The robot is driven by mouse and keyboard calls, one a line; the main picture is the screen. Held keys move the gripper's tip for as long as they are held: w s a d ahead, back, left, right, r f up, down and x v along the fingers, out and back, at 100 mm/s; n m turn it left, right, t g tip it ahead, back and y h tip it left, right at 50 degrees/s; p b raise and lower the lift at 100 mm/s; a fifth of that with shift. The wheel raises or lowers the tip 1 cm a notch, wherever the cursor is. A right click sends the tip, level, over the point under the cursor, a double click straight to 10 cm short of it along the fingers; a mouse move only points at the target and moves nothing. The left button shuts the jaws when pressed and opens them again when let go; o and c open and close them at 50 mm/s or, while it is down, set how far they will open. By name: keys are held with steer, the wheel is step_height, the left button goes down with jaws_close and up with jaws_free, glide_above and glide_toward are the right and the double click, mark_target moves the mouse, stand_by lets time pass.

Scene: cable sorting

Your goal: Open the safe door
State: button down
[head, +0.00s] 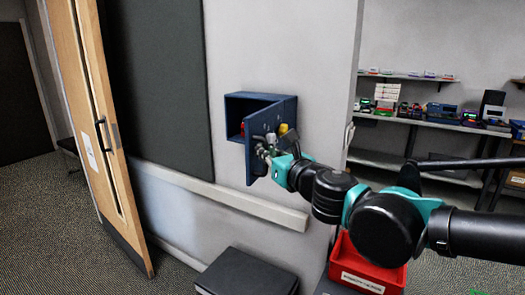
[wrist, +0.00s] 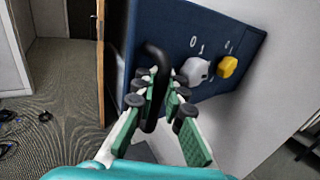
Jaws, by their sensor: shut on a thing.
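The blue safe (head: 240,99) is mounted on the pale wall, and its door (head: 256,173) stands swung out on the right side, with part of the inside showing. In the wrist view the door's blue face (wrist: 180,30) carries a curved black handle (wrist: 152,60), a white knob (wrist: 198,70) and a yellow knob (wrist: 228,67). My gripper (wrist: 160,100) is shut around the handle, which passes between the green-padded fingers. In the head view my gripper (head: 267,152) is at the door's outer face, and the handle is hard to make out.
A small red thing (head: 243,130) shows inside the safe. A wall rail (head: 240,200) runs below it. A black box (head: 245,272) and a red bin (head: 367,268) stand below. An ajar wooden door (head: 85,90) is at left; shelves (head: 420,118) are at right.

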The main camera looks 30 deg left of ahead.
steer(key=shift+s+f, duration=0.1)
steer(key=shift+s, duration=0.1)
steer(key=c, duration=1.9)
jaws_free()
steer(key=shift+s, duration=0.1)
steer(key=shift+o, duration=0.2)
steer(key=v, duration=1.2)
